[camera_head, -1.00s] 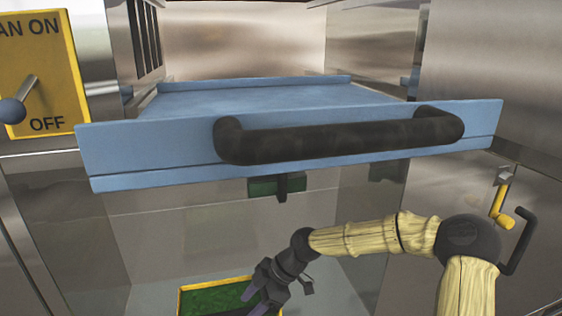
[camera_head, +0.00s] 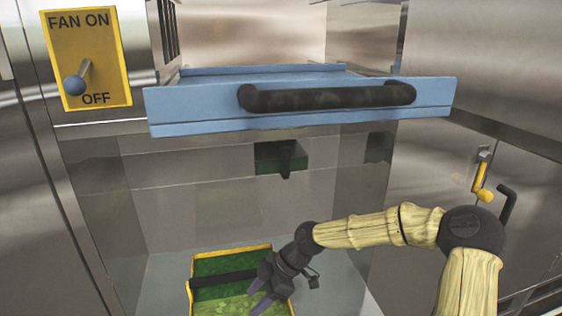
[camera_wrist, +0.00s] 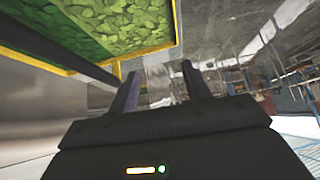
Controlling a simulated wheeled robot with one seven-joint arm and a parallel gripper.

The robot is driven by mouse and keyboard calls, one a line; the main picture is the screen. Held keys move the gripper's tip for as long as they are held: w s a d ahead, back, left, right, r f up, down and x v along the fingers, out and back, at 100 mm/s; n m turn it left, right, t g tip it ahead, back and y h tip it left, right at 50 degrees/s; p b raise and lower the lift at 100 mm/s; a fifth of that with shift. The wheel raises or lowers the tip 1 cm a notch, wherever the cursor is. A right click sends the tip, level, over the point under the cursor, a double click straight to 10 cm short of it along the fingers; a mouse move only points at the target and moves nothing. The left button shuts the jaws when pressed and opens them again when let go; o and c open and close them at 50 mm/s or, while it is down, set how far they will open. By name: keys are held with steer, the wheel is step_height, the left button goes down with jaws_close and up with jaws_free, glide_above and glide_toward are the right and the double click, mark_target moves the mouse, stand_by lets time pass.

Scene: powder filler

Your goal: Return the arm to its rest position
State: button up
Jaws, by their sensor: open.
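My arm reaches in from the right in the head view, and my gripper (camera_head: 262,292) is over the green bin with a yellow rim (camera_head: 230,250). The gripper is open, and its two fingers (camera_wrist: 160,88) show apart with nothing between them in the wrist view. The bin's dark bar handle (camera_head: 222,280) lies just left of the gripper, and its far end is hidden behind the gripper. In the wrist view the bar (camera_wrist: 70,52) runs close to the left finger; I cannot tell if they touch. The bin holds green leafy-looking material (camera_wrist: 120,22).
A blue drawer (camera_head: 200,121) with a black handle (camera_head: 330,96) juts out above my arm. A yellow fan switch panel (camera_head: 100,30) is at upper left. A yellow-handled latch (camera_head: 482,185) is at right.

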steer(key=s+d+f+m+h, duration=0.4)
steer(key=s+d+m+h, duration=0.15)
steer(key=d+m, duration=0.3)
steer(key=s+d+r+m+t+h, duration=0.1)
steer(key=s+d+r+m+t, duration=0.1)
steer(key=d+m, duration=0.4)
steer(key=s+d+r+m+t+h, duration=0.1)
steer(key=s+d+r+m+t, duration=0.1)
steer(key=s+d+r+m, duration=0.2)
steer(key=shift+s+d+r+m, duration=0.4)
steer(key=shift+s+d+m, duration=0.5)
steer(key=shift+d, duration=0.35)
steer(key=shift+w, duration=0.15)
steer(key=shift+c, duration=0.2)
